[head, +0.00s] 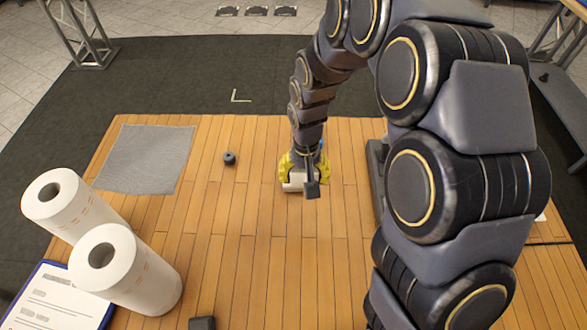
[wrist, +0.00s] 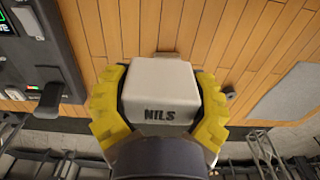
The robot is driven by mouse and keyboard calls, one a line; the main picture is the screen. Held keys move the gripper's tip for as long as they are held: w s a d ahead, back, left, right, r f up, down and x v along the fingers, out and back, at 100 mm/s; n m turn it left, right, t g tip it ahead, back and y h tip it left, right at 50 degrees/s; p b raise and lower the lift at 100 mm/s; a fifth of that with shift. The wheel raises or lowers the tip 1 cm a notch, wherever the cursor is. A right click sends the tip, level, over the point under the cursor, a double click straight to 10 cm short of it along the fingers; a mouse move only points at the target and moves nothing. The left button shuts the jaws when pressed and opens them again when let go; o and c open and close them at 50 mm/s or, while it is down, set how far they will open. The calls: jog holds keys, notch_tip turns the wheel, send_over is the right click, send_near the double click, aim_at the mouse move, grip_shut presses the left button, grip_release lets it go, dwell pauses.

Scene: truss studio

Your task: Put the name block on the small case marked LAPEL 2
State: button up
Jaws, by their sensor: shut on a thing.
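My gripper (head: 299,182) is shut on a white name block with yellow fingers on both sides, over the wooden table. In the wrist view the block (wrist: 160,85) sits between the yellow fingers and its lettering reads NILS. I cannot read the mark LAPEL 2 anywhere. A small dark round object (head: 229,158) lies left of my gripper, and a small dark box (head: 202,323) is cut off at the bottom edge of the head view; I cannot tell whether either is the case.
A grey mat (head: 147,160) lies at the back left. A dark device with switches (wrist: 40,50) is partly hidden behind my arm in the head view. The table's middle is clear.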

jog(key=w+f, duration=0.2)
jog(key=w, duration=0.1)
jog(key=w+a+f, duration=0.1)
jog(key=w+f, duration=0.2)
jog(key=w+a+f, duration=0.1)
jog(key=w+f, duration=0.2)
jog(key=w, duration=0.1)
jog(key=shift+a+f, duration=0.2)
jog(key=shift+a, duration=0.05)
jog(key=shift+f, duration=1.5)
jog(key=shift+f, duration=0.15)
jog(key=o, duration=1.2)
